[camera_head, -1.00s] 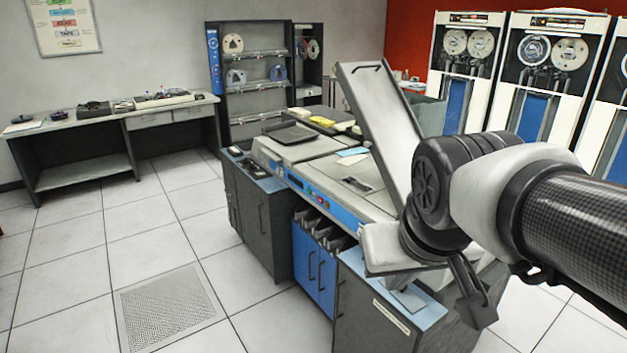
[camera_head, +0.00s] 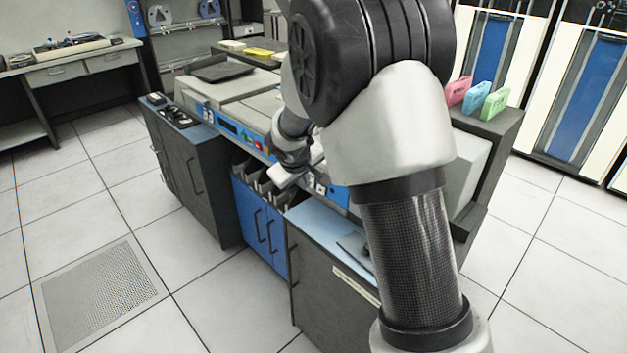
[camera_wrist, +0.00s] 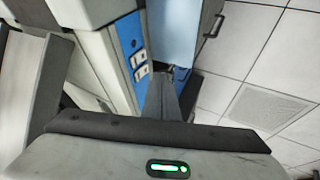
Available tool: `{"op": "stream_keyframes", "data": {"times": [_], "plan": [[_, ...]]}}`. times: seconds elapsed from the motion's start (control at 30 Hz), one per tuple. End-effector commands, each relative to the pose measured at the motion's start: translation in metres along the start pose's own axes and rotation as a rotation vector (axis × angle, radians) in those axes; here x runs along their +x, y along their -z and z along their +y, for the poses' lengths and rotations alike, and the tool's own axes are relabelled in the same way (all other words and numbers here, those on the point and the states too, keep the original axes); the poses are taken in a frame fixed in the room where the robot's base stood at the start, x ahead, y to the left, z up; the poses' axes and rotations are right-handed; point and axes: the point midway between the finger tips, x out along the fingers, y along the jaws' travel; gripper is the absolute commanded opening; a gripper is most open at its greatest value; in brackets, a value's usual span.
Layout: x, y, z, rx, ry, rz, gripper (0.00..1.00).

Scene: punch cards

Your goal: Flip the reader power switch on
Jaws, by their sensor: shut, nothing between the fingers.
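The card reader (camera_head: 235,100) is a long grey machine with a blue front panel. In the wrist view, two small white switch plates (camera_wrist: 140,66) sit on that blue panel (camera_wrist: 129,36). Small white plates also show on the panel in the head view (camera_head: 320,187), just right of my gripper. I cannot tell which is the power switch or what position it is in. My gripper (camera_wrist: 166,80) is shut and empty, its fingers close beside the plates in the wrist view. I cannot tell whether they touch. In the head view my arm hides much of the reader.
A blue cabinet (camera_head: 255,225) and a dark cabinet (camera_head: 325,290) stand below the reader. Pink, blue and green card blocks (camera_head: 476,97) stand on a dark ledge at right. The tiled floor in front is clear, with a perforated tile (camera_head: 100,290).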

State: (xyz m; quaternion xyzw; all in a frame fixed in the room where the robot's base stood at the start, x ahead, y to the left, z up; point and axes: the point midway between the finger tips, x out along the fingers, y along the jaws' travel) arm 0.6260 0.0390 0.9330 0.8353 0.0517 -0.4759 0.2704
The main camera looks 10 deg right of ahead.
Motion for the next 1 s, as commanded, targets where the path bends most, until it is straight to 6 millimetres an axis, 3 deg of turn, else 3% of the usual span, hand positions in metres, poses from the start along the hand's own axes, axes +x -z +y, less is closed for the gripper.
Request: {"op": "stream_keyframes", "data": {"times": [0.57,1.0], "plan": [[0.019,0.0,-0.004,-0.01,0.001,0.0,0.0],[0.108,-0.001,-0.004,-0.009,0.002,-0.002,0.0]]}}
